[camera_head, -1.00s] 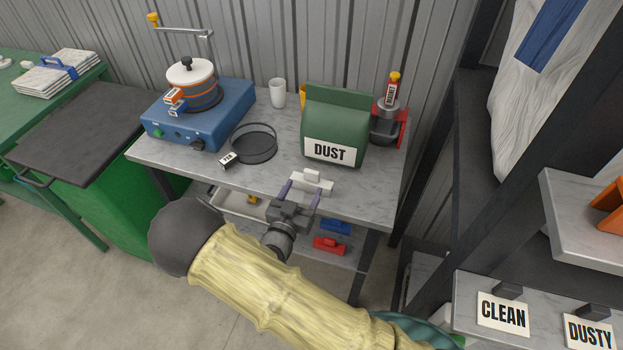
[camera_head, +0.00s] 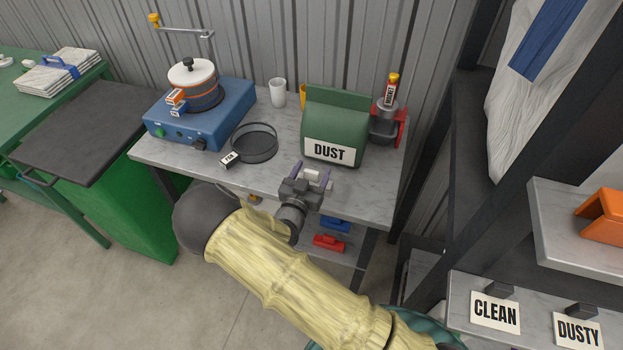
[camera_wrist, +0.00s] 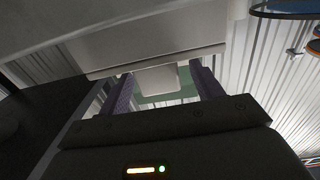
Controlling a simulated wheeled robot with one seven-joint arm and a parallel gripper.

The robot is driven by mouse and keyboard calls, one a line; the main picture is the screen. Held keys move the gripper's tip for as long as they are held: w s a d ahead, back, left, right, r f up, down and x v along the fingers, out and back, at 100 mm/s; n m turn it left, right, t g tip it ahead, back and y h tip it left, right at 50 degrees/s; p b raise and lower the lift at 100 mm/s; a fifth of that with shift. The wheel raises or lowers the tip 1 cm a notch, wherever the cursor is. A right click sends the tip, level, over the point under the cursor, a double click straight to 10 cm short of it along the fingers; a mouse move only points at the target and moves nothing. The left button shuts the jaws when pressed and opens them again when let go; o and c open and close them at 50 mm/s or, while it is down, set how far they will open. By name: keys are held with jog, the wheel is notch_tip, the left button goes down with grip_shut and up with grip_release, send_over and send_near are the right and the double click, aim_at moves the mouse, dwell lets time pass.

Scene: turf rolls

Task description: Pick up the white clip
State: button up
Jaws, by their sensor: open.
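The white clip (camera_head: 312,174) lies on the marble-topped table near its front edge, in front of the green DUST bag. My gripper (camera_head: 313,173) is open, its two purple fingers at either side of the clip; the gripper body hides much of it in the head view. In the wrist view, a pale block with a smaller raised part, which looks like the clip (camera_wrist: 150,45), lies across and beyond the open fingers of the gripper (camera_wrist: 166,84). Whether the fingers touch it I cannot tell.
The DUST bag (camera_head: 335,125) stands close behind the clip. A round black sieve (camera_head: 254,143), a blue machine (camera_head: 200,115) and a white cup (camera_head: 278,92) are to the left. A blue clip (camera_head: 335,224) and a red clip (camera_head: 328,243) lie on the lower shelf.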

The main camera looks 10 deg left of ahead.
aim_at(311, 171)
dwell(0.4)
jog(key=c, duration=1.1)
jog(key=shift+o, duration=0.2)
jog(key=shift+r, duration=0.1)
notch_tip(311, 171, up, 9)
jog(key=shift+r+b, duration=0.2)
jog(key=shift+b, duration=0.4)
jog(key=shift+r, duration=0.25)
jog(key=shift+s+a, duration=0.1)
jog(key=shift+s, duration=0.05)
